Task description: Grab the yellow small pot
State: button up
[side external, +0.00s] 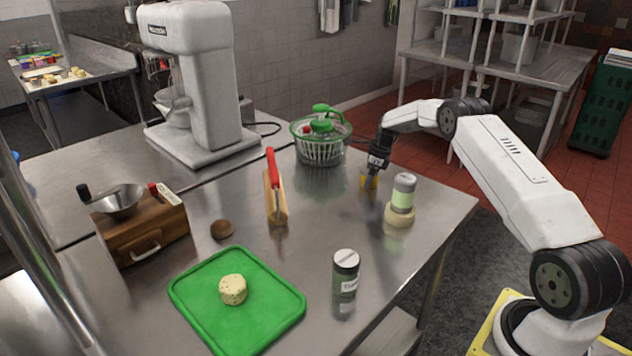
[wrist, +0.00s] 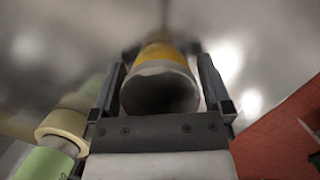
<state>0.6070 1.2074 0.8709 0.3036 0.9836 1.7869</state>
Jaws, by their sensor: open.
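The small yellow pot (side external: 369,180) stands on the steel table near its far right part. My gripper (side external: 372,172) is at the pot, pointing down, and partly hides it in the side external view. In the wrist view the pot (wrist: 163,78) has a yellow band and a pale rim. It lies between the two open fingers (wrist: 160,88), one on each side. I see a narrow gap at the fingers, and cannot tell if either one touches the pot.
A salad spinner (side external: 320,146) stands behind to the left. Bare table lies in front.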

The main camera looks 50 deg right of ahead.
jog(key=shift+c, duration=0.2)
jog(key=c, duration=1.1)
jog(key=shift+r, duration=0.1)
notch_tip(320, 180, up, 10)
jog(key=shift+f, duration=0.1)
dwell(0.4)
